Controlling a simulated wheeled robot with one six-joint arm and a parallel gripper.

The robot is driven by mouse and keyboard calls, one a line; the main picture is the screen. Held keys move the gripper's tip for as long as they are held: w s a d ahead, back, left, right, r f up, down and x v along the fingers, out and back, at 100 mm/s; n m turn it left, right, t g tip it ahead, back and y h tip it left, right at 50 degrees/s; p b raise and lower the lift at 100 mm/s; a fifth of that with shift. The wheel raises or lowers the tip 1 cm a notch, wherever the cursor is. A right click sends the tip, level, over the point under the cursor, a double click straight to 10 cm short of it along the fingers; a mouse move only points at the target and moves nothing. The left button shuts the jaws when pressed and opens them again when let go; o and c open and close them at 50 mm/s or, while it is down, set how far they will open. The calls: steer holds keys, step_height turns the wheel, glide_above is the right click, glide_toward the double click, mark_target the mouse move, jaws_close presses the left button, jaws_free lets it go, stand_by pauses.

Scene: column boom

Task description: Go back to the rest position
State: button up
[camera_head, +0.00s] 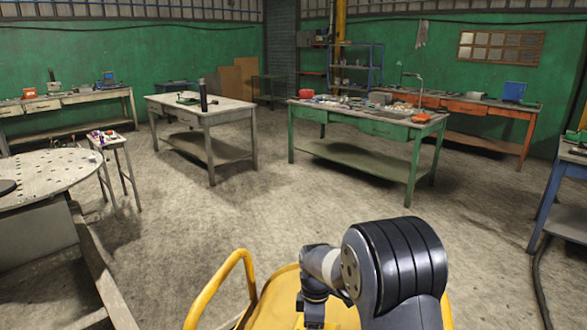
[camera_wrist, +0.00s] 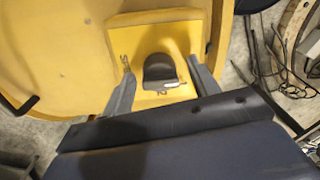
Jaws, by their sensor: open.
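My arm is folded low over my yellow base at the bottom of the head view, with its dark rounded joint toward the camera. My gripper cannot be made out clearly there. In the wrist view my gripper (camera_wrist: 158,66) shows two grey fingers spread apart, pointing at the yellow surface of my base. Nothing is held between the fingers. A dark rounded part with a small metal piece shows on that yellow surface beyond the gap; whether the fingers touch anything is not clear.
A green workbench (camera_head: 351,128) with tools stands ahead, a white-topped table (camera_head: 231,105) left of it. A round perforated table (camera_head: 60,177) is near at left, a blue bench (camera_head: 572,170) at right. Open concrete floor lies between. Cables (camera_wrist: 285,60) show in the wrist view.

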step_height(320, 180, up, 10)
step_height(320, 180, down, 10)
steer(key=shift+f, duration=0.1)
steer(key=m, duration=0.4)
steer(key=m+p, duration=0.1)
steer(key=m, duration=0.4)
steer(key=shift+s, duration=0.1)
steer(key=m+p, duration=0.1)
steer(key=m, duration=0.3)
steer(key=shift+y, duration=0.3)
steer(key=m+p, duration=0.1)
steer(key=m, duration=0.3)
steer(key=shift+m+t+p, duration=0.3)
steer(key=shift+m, duration=0.1)
steer(key=shift+r, duration=0.4)
steer(key=shift+d+r, duration=0.15)
steer(key=shift+r, duration=1.2)
